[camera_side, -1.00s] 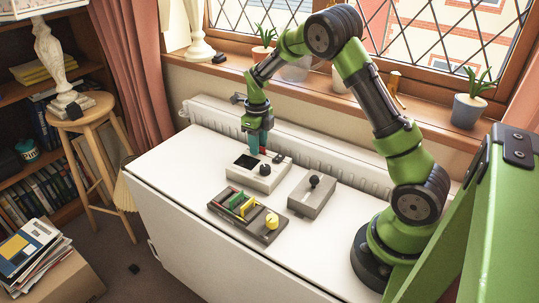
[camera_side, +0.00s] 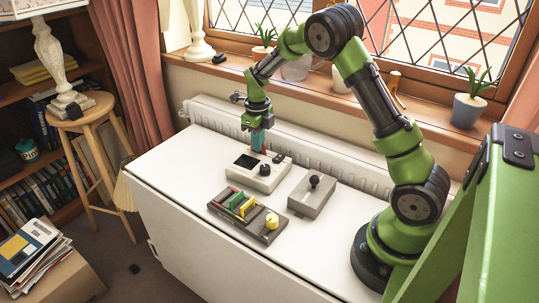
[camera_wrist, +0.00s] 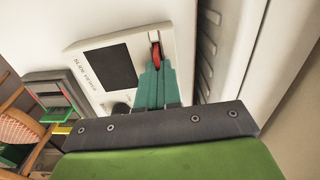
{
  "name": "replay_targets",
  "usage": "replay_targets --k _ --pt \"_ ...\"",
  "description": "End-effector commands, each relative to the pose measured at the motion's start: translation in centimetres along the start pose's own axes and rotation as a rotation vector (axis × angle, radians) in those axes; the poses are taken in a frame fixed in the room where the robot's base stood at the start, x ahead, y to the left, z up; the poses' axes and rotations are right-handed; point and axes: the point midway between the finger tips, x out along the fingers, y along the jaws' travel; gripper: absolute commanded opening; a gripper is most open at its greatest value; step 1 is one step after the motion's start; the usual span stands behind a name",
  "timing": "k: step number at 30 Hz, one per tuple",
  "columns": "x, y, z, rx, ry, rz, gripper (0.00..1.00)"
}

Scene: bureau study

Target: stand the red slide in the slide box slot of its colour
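The red slide (camera_wrist: 156,52) shows at the slot of the white slide viewer (camera_wrist: 135,38) in the wrist view, at the tips of my gripper's teal fingers (camera_wrist: 156,68). The fingers are close together and appear shut on it; how far it sits in the slot is hidden. In the side view my gripper (camera_side: 258,150) points down over the back of the viewer (camera_side: 247,172). The dark grey slide box (camera_side: 221,208) lies in front of the viewer. It holds a green slide (camera_side: 235,200) and a yellow slide (camera_side: 248,207).
A yellow knob (camera_side: 272,221) stands at the slide box's right end. A grey box with a black knob (camera_side: 314,181) stands right of the viewer. A white radiator (camera_side: 310,150) runs behind the table. The white table's left end (camera_side: 165,165) is clear.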

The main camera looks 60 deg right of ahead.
Motion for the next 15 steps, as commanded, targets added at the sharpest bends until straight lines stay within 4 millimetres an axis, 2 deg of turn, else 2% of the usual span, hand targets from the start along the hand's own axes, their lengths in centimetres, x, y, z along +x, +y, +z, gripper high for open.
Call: replay_targets --k 9,15 --pt "-6.2 0.0 0.1 -0.001 -0.006 -0.002 0.0" --pt "-8.9 0.6 0.3 -0.014 -0.005 -0.001 0.0"
